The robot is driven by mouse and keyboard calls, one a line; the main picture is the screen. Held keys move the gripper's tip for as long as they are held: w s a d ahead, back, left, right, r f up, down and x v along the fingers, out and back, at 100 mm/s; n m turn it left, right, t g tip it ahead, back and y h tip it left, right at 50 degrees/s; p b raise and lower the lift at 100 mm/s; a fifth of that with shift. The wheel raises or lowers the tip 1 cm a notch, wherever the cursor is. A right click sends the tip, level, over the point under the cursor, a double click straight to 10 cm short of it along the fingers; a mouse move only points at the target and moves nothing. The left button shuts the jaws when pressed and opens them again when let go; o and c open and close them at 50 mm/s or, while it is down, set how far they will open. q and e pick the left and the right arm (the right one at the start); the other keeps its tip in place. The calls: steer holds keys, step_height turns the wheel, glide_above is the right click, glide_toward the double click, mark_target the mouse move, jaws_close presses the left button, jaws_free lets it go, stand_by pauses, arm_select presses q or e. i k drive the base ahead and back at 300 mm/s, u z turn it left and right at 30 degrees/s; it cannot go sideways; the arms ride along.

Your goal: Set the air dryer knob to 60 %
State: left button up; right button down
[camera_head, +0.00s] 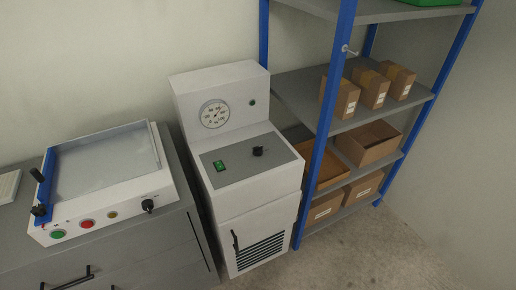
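The air dryer (250,200) is a white upright cabinet in the middle of the head view. Its black knob (258,152) sits on the grey sloped panel (238,165), to the right of a green switch (219,166). The knob's pointer and scale are too small to read. A round dial gauge (214,114) and a small green button or lamp (252,102) are on the raised back part. Neither of my grippers shows in the head view.
A white box-shaped machine (105,185) with buttons and a black knob (148,205) stands on a grey drawer cabinet (150,257) at left. A blue-posted shelf (317,150) with cardboard boxes (372,87) stands close at right. Bare floor (370,245) lies at front right.

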mark_target(257, 150)
steer(key=z, duration=1.4)
steer(key=i, duration=0.5)
steer(key=u, duration=2.7)
